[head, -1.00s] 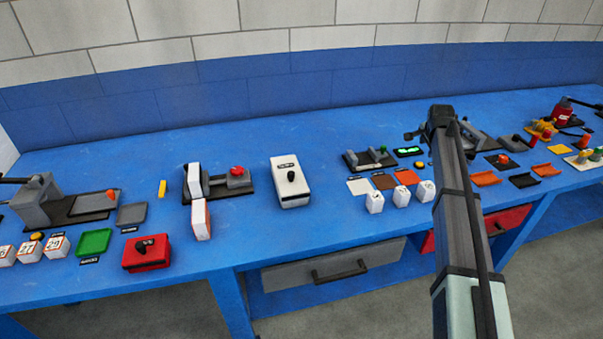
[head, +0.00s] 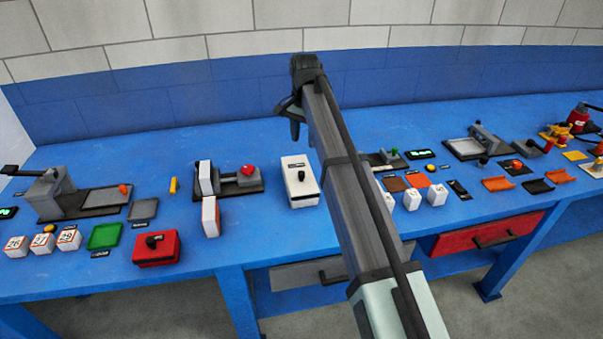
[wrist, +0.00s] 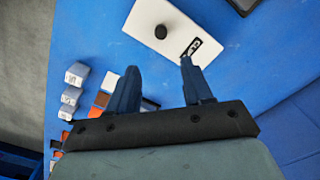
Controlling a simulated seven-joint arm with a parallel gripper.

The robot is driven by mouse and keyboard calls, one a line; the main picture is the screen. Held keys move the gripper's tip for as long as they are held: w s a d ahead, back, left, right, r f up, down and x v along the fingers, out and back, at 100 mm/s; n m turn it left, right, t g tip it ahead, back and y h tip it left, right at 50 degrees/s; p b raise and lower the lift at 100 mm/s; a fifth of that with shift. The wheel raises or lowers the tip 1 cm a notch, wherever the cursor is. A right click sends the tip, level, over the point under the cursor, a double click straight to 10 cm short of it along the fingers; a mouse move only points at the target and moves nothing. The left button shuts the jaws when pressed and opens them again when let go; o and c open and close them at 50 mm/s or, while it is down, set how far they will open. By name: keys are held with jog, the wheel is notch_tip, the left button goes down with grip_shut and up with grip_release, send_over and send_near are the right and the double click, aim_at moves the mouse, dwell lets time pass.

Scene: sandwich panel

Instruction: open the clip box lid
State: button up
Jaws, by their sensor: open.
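The clip box is a white box (head: 299,184) with a black knob on its lid, standing on the blue bench in the middle of the head view. Its lid is shut. In the wrist view the white box (wrist: 182,28) lies ahead of the fingertips, with its dark label partly behind the right finger. My gripper (wrist: 158,74) is open and empty, its two dark fingers apart. In the head view my gripper (head: 294,125) hangs above and behind the box, not touching it.
A red box with a black knob (head: 156,247) stands at the front left. A grey device with a red knob (head: 240,181) stands left of the white box. Several small white blocks (head: 412,199) stand to the right, partly behind my arm. The bench behind the box is clear.

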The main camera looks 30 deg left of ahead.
aim_at(301, 172)
jog(key=f, duration=1.3)
jog(key=shift+s+a+f, duration=0.2)
jog(key=shift+s+f, duration=0.05)
jog(key=shift+s, duration=0.1)
jog(key=shift+c, duration=0.2)
grip_shut()
